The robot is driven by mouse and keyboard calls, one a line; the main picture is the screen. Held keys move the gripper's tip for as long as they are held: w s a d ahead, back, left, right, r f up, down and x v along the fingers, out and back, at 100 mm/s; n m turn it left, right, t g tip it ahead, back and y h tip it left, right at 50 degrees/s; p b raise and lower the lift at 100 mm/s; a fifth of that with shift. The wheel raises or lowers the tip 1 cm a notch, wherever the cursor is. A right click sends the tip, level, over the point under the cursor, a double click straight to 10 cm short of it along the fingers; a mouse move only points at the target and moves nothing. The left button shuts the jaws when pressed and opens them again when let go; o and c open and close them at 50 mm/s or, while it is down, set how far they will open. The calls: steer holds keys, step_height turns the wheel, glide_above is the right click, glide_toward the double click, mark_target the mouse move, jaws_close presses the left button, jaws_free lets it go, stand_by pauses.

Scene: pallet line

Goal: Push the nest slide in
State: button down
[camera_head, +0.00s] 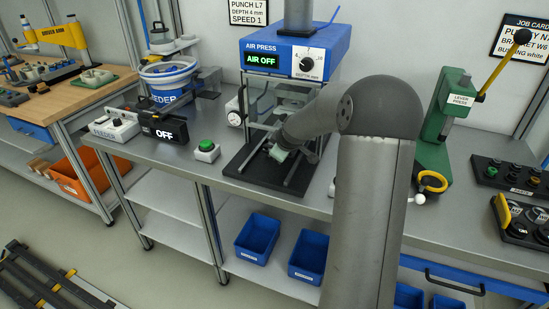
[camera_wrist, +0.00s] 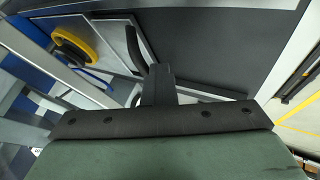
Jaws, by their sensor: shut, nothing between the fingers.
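The air press (camera_head: 295,50) stands on the bench with a blue head, a lit "AIR OFF" display (camera_head: 262,60) and a depth dial (camera_head: 306,58). Its frame stands on a dark base plate (camera_head: 245,172). My gripper (camera_head: 274,154) is at the front of the press frame, low over the base. In the wrist view its dark fingers (camera_wrist: 158,85) are together, with nothing held between them. Beyond them lies a dark flat surface (camera_wrist: 220,50). I cannot clearly make out the nest slide; my arm and gripper cover part of the press opening.
A green lever press (camera_head: 438,125) with a yellow handle stands to the right. Blue bins (camera_head: 257,238) sit on the shelf below. Bare bench lies in front of the boxes.

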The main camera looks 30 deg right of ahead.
steer(key=shift+d+r, duration=0.15)
steer(key=shift+d, duration=0.05)
